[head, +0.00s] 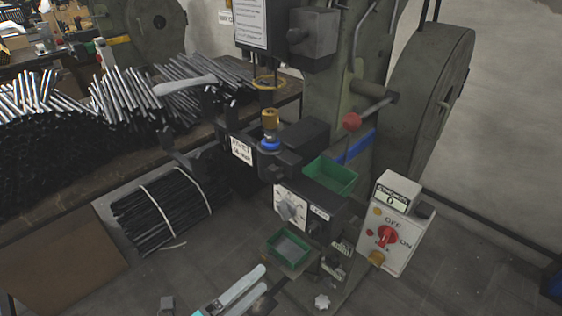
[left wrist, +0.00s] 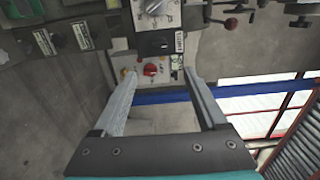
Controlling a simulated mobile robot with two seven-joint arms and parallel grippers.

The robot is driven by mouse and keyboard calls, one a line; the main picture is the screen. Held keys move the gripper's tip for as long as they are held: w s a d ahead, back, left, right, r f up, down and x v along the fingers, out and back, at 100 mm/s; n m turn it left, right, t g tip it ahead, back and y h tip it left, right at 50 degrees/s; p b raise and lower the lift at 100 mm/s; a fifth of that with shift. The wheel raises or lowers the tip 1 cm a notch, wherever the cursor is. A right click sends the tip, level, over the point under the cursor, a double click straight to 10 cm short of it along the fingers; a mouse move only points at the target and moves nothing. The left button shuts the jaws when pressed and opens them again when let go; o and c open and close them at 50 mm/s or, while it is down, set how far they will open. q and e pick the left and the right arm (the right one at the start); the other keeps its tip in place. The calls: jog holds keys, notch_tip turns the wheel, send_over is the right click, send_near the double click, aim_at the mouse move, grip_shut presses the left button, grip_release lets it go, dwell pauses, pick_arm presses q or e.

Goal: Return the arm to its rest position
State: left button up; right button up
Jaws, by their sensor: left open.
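My left gripper (head: 262,277) shows at the bottom edge of the head view, with two pale fingers pointing up and to the right. Its fingers are apart with nothing between them. In the left wrist view the same gripper (left wrist: 160,72) is open and empty, facing the grey control box with the red switch. In the head view the gripper is to the lower left of the green tray (head: 291,250) and in front of the rivet press (head: 302,137). Most of my left arm is out of the picture. My right gripper does not show.
A control box (head: 390,236) with a red switch stands right of the press. A second green bin (head: 330,176) sits on the press. Black rods (head: 160,212) lie bundled on the floor at left, beside a bench loaded with rods (head: 60,140).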

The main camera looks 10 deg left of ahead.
pick_arm(q)
jog(key=s+a+f+n+g+y, duration=0.1)
jog(key=a+f+n+y, duration=0.25)
jog(key=f, duration=0.45)
jog(key=s+a+f+n+g+y, duration=0.2)
jog(key=a+f+n, duration=0.1)
jog(key=f+n, duration=0.3)
jog(key=s+a+f+n+g+y, duration=0.1)
jog(key=a+f+n+y, duration=0.25)
jog(key=f, duration=0.55)
jog(key=s+a+f+n+g+y, duration=0.1)
jog(key=s+a+f+n+g, duration=0.1)
jog(key=s+f+n+g, duration=0.2)
jog(key=s+a+f+n+g+y+p, duration=0.1)
jog(key=s+f+n+g, duration=0.3)
jog(key=s+f, duration=0.6)
jog(key=s+n, duration=0.2)
jog(key=s, duration=0.3)
jog(key=shift+a, duration=0.4)
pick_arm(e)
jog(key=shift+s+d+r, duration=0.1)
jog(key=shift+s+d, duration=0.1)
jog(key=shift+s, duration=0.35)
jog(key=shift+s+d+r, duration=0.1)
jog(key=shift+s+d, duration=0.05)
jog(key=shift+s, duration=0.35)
